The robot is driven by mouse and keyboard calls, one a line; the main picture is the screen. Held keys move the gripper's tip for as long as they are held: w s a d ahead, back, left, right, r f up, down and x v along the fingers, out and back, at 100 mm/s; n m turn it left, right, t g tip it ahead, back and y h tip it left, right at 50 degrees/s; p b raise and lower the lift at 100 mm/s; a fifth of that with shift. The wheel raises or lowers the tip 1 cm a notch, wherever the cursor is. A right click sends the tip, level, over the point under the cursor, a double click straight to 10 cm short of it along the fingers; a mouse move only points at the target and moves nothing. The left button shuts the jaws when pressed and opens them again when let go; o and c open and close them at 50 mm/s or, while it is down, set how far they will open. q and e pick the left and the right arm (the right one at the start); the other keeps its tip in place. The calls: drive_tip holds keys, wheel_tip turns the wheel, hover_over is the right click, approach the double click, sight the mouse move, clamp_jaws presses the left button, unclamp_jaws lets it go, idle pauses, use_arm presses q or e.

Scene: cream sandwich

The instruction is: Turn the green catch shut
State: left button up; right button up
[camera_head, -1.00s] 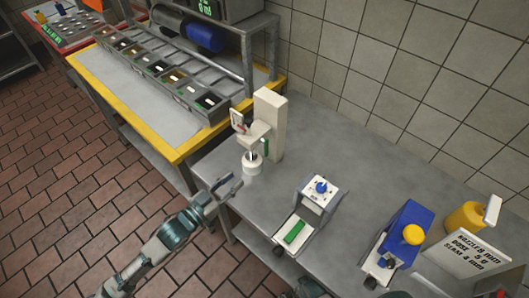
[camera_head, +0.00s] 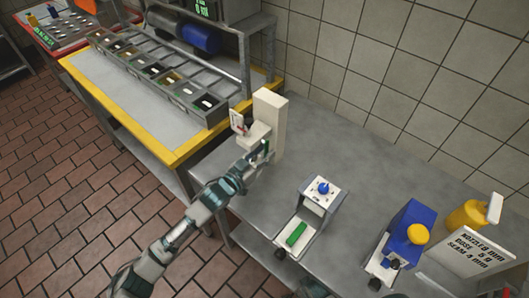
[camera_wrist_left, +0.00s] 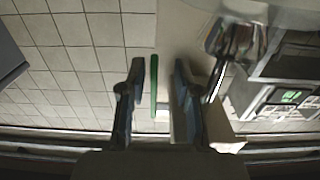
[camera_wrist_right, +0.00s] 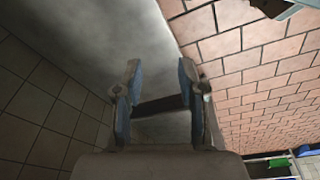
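In the head view only a sliver of the catch (camera_head: 266,147) shows. My left gripper (camera_head: 260,158) is at the dispenser's front, beside the catch. In the left wrist view the left gripper (camera_wrist_left: 156,78) is open, with the green bar between its two fingers and gaps on both sides. The cup below the dispenser head is hidden by my left arm. My right gripper (camera_wrist_right: 157,80) is open and empty in its wrist view.
A blue device (camera_head: 408,232) and a lettered sign (camera_head: 470,250) stand farther right. The steel table (camera_head: 350,155) is clear behind these devices.

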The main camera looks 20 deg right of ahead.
use_arm(q)
drive_tip(key=shift+c, duration=1.2)
drive_tip(key=shift+d, duration=0.3)
clamp_jaws()
drive_tip(key=shift+s+d, duration=0.15)
drive_tip(key=shift+d, duration=0.1)
use_arm(e)
drive_tip(key=shift+w+d, duration=0.1)
drive_tip(key=shift+w, duration=0.15)
use_arm(q)
drive_tip(key=y+p, duration=0.1)
drive_tip(key=p, duration=0.3)
drive_tip(key=shift+a+r+g, duration=0.3)
drive_tip(key=shift+g, duration=0.1)
drive_tip(key=shift+s+a+f+g+y+p, duration=0.1)
drive_tip(key=shift+a+g+y+p, duration=0.2)
drive_tip(key=shift+p, duration=0.75)
drive_tip(key=shift+s+d+f+g+y+p, duration=0.1)
drive_tip(key=shift+y+p, duration=0.3)
drive_tip(key=shift+p, duration=0.6)
use_arm(e)
drive_tip(key=s+d+f, duration=0.1)
drive_tip(key=s+f, duration=1.1)
drive_tip(key=f, duration=0.4)
drive_tip(key=shift+d+g, duration=0.4)
drive_tip(key=shift+s, duration=0.1)
